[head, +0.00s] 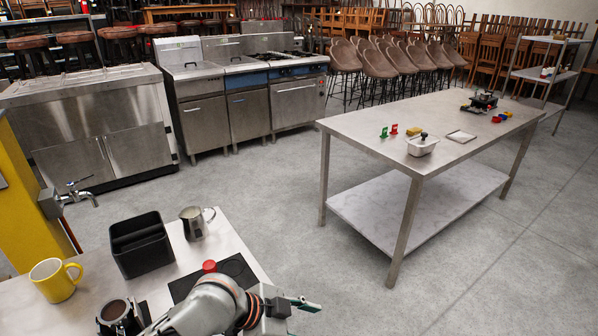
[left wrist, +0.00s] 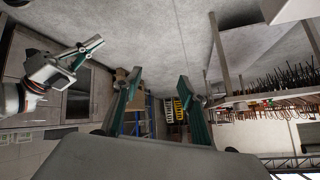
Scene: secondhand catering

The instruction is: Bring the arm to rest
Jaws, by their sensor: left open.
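My left arm comes in at the bottom of the head view, over the near counter's front edge. Its gripper (head: 299,305) is partly cut off there, beyond the counter's right end and above the floor. In the left wrist view the two fingers of my left gripper (left wrist: 158,82) stand wide apart with nothing between them. Another gripper of mine, the right one (left wrist: 92,47), shows at the left of the left wrist view. It is small and seen from the side, so its opening is unclear. The right arm does not show in the head view.
The near counter (head: 232,232) holds a yellow mug (head: 56,279), a black box (head: 141,244), a metal jug (head: 196,223), a dark mat (head: 240,270) and a red-topped item (head: 209,266). A steel table (head: 365,122) with small items stands right. Floor between is clear.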

